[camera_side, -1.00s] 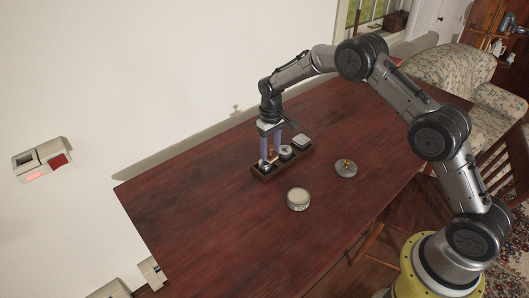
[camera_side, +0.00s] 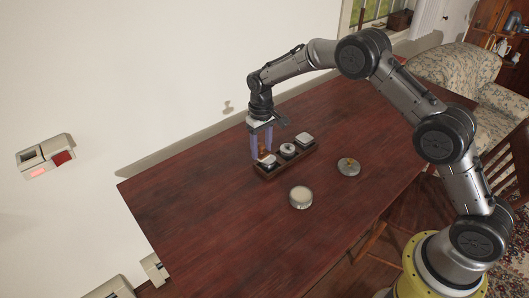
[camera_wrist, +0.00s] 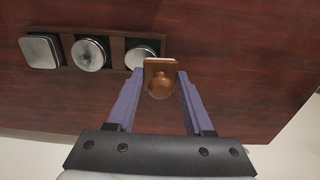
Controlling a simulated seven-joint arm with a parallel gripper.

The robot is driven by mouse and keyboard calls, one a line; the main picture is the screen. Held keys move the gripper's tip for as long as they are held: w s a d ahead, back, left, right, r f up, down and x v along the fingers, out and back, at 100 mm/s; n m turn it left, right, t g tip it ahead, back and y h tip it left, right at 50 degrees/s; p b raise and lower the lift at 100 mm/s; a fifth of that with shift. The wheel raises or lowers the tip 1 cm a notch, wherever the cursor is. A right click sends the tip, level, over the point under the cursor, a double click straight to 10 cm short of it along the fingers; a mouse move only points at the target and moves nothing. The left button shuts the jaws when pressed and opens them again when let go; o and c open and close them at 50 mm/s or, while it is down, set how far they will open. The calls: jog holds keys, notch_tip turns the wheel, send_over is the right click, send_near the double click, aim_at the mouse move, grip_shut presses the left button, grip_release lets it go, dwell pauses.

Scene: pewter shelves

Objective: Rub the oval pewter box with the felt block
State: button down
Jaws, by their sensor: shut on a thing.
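My gripper (camera_side: 261,156) is at the left end of a dark wooden tray (camera_side: 285,166) on the table. It is shut on the felt block (camera_wrist: 161,64), which has a brown knob and a pale edge; the knob is between the purple fingers in the wrist view. The tray holds three pewter boxes in a row. The box nearest the block, apparently the oval pewter box (camera_wrist: 142,50), is partly covered by the block in the wrist view. Whether the block touches it I cannot tell. A round box (camera_wrist: 89,54) is in the middle and a squarish box (camera_wrist: 40,51) at the far end.
A round tin with a cream top (camera_side: 301,197) stands in front of the tray. A grey round dish with something yellowish on it (camera_side: 348,167) is to its right. The wall (camera_side: 170,80) is close behind the table. The table's left part is clear.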

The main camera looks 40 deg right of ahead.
jog(key=shift+s+r, duration=0.1)
jog(key=shift+r, duration=2.6)
